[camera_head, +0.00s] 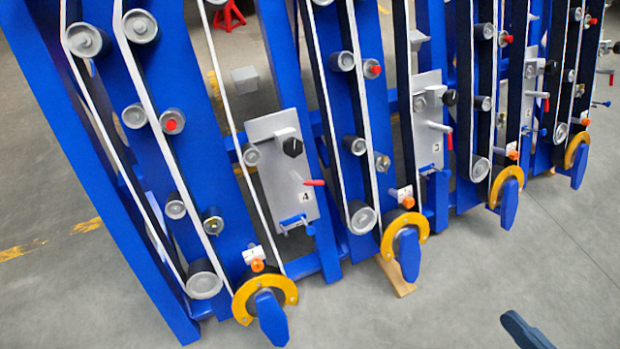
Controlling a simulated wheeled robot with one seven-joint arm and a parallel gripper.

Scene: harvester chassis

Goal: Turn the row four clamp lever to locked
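A grey plate marked 4 (267,178) is mounted on the blue frame left of centre. A lever with a red handle (314,183) sticks out to the right from it, roughly level. At the foot of the leftmost row, a blue paddle-shaped lever (272,317) hangs down in front of a yellow arc (262,291). I cannot tell from the picture which lever is the clamp lever.
More yellow arcs with blue levers (408,254) line the front. Rollers and white belts run between blue columns. The grey floor (450,310) in front is mostly clear.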

